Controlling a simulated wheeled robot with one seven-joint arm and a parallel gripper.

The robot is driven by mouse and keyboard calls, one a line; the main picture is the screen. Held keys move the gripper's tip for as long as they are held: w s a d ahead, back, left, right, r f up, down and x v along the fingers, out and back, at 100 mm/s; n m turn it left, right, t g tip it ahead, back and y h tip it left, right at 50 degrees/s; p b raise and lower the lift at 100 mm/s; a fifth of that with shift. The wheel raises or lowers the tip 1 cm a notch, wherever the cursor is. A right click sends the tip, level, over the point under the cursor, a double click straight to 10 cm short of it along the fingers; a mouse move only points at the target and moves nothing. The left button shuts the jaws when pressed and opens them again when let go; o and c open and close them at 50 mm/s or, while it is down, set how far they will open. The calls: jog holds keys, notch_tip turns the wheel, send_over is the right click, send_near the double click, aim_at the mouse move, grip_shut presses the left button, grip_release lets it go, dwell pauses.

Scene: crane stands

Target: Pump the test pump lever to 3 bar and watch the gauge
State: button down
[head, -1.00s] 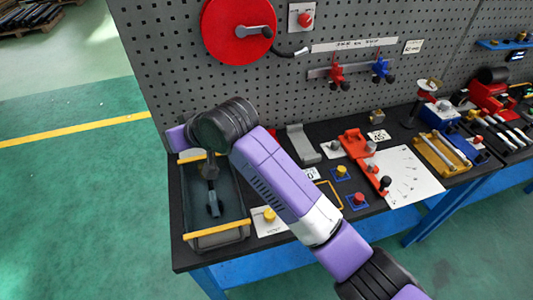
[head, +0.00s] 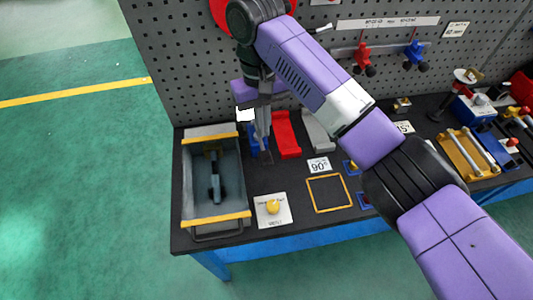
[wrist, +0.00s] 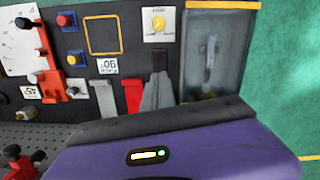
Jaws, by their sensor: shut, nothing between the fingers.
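A grey open trough with yellow end bars (head: 188,215) stands at the left end of the bench; it looks like the test pump. A dark lever-like part (head: 214,185) lies inside it, and the trough also shows in the wrist view (wrist: 241,60). I cannot make out a gauge face or reading. A white plate with a yellow knob (head: 273,207) lies right of the trough. My gripper (head: 267,158) points down, shut and empty, right of the trough and apart from the lever. Its fingers also show in the wrist view (wrist: 160,52).
A blue piece (head: 253,148) is partly hidden behind my gripper. A red bracket (head: 286,135) and a grey bracket (head: 318,130) stand to its right. A yellow frame (head: 328,208) lies in front. The pegboard (head: 180,70) rises behind. Open floor lies left.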

aim_at(264, 154)
jog(key=shift+f, duration=0.1)
jog(key=shift+s+d+f, duration=0.1)
jog(key=shift+s+f, duration=0.1)
jog(key=shift+f, duration=1.45)
jog(key=shift+s+f, duration=0.15)
jog(key=shift+f, duration=1.6)
jog(key=shift+f+b, duration=0.75)
jog(key=shift+f, duration=1.45)
